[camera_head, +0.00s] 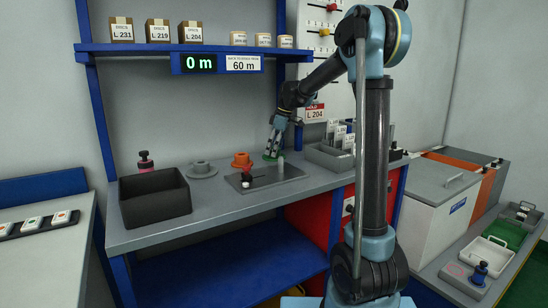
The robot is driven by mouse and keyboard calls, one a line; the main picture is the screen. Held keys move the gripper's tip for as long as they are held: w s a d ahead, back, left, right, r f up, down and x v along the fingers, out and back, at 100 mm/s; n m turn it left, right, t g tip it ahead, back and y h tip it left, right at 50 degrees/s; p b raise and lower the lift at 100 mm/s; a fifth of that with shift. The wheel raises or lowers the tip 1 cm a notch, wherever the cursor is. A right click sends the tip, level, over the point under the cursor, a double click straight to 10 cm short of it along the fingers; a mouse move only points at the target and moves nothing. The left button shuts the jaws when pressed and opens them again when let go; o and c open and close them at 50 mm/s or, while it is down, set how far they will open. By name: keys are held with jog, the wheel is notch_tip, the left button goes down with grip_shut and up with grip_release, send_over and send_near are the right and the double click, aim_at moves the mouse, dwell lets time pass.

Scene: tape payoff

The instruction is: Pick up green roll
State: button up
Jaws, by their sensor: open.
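The green roll (270,157) lies on the grey bench at its back, behind the dark plate. Only part of it shows, because my gripper is in front of it. My gripper (272,151) points down at the roll with its fingers open. The fingers overlap the roll in this view, and I cannot tell whether they touch it.
A grey card tray (325,157) stands at right. A shelf with a "0 m" display (198,63) hangs above.

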jog(key=shift+f, duration=0.3)
jog(key=c, duration=1.2)
jog(key=shift+s+r, duration=0.1)
jog(key=shift+r, duration=0.05)
jog(key=shift+c, duration=0.2)
jog(key=shift+s+d+r, duration=0.1)
jog(key=shift+s+r, duration=0.05)
jog(key=shift+r, duration=0.2)
notch_tip(320, 180, up, 6)
jog(key=s+d, duration=1.1)
jog(key=s, duration=0.5)
